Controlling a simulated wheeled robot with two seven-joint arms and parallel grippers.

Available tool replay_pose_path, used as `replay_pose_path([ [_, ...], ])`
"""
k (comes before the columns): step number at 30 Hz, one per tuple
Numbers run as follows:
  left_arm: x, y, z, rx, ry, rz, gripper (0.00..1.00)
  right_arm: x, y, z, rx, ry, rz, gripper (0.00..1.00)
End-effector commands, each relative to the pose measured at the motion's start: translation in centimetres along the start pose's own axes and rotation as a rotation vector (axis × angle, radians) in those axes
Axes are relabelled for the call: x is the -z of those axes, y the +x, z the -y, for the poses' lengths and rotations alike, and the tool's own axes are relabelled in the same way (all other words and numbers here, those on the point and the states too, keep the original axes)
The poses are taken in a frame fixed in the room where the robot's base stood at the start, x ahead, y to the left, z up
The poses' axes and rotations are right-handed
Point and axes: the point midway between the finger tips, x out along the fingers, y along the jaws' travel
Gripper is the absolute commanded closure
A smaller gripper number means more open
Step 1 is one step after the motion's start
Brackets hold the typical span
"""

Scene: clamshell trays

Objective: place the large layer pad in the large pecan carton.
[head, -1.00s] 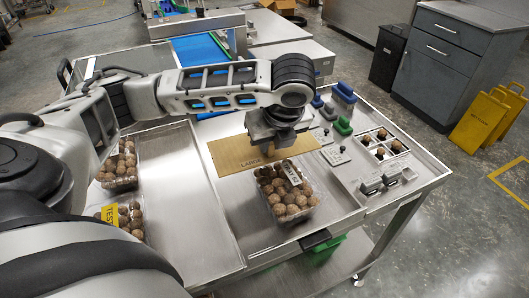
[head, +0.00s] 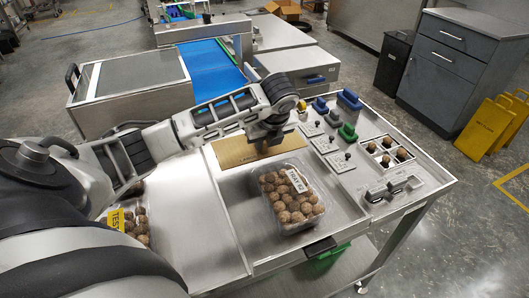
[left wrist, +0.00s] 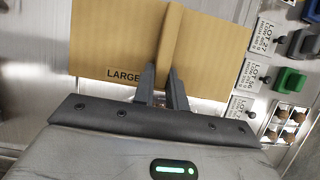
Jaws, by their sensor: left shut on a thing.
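The large layer pad (head: 232,152) is a flat tan sheet behind the clear nut carton in the head view. In the left wrist view the pad (left wrist: 110,40) carries the word LARGE and a raised tan ridge. My left gripper (head: 268,146) is shut on this ridge; its fingers (left wrist: 163,85) also show in the left wrist view. I cannot tell whether the pad touches the surface below. The clear carton (head: 290,205) holds brown nuts and a white label too small to read surely; it stands upright in front of the pad. My right gripper is not in view.
Another nut carton with a yellow TEST label (head: 118,219) is at the left, partly hidden by my arm. Blue and green blocks (head: 347,132), label plates and a small compartment tray (head: 388,150) lie to the right. A blue conveyor (head: 212,68) is behind.

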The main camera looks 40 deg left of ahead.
Motion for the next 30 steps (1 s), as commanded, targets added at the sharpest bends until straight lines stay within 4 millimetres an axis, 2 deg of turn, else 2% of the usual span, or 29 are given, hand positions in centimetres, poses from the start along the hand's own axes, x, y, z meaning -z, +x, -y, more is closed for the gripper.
replay_pose_path([
  [3, -0.5, 2.4, 0.6, -0.002, -0.001, -0.002, 1.00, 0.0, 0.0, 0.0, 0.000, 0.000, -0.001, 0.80],
  [11, -1.1, 4.8, 1.3, -0.001, -0.001, 0.000, 1.00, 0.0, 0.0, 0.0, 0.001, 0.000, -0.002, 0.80],
  [16, -0.2, 6.9, 1.3, -0.001, 0.000, -0.001, 1.00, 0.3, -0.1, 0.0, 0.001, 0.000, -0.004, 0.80],
  [30, 0.2, 7.9, 1.3, 0.000, 0.000, 0.001, 1.00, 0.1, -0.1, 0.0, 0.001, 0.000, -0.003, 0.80],
])
